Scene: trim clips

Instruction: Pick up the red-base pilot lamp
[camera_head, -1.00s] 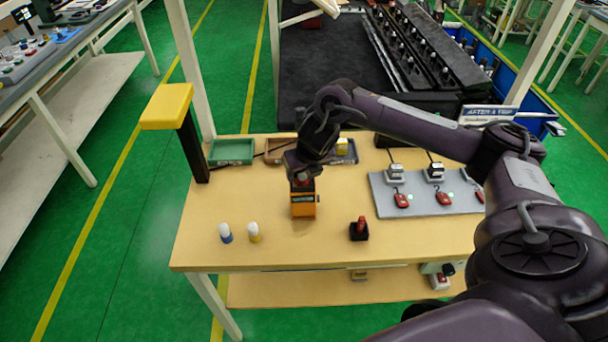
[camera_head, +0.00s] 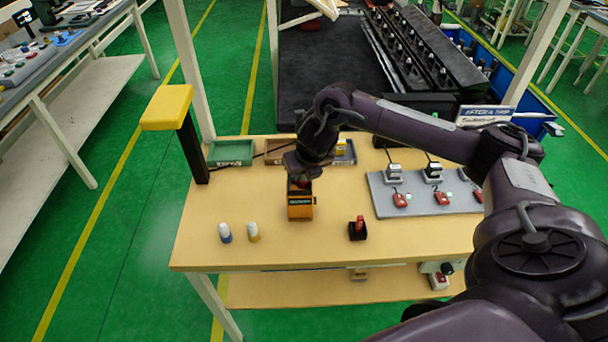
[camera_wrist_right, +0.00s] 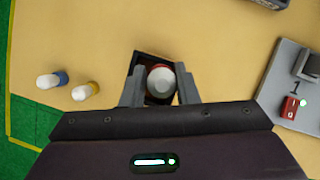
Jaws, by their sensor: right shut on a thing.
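The red-base pilot lamp (camera_wrist_right: 160,79) has a white cap over a red base and sits between the fingers of my right gripper (camera_wrist_right: 156,88) in the right wrist view. The gripper is shut on it. In the head view, my right gripper (camera_head: 299,174) points down at the top of an orange box (camera_head: 300,208), and a bit of red shows there. In the wrist view, the dark opening of the box surrounds the lamp. I cannot tell how deep the lamp sits in it. My left gripper is not in view.
A blue-base lamp (camera_head: 225,233) and a yellow-base lamp (camera_head: 253,232) stand left of the box. A black holder with a red part (camera_head: 358,230) is to the right. A grey board (camera_head: 420,205) lies further right. A green tray (camera_head: 231,152) and a yellow-topped post (camera_head: 167,106) are behind.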

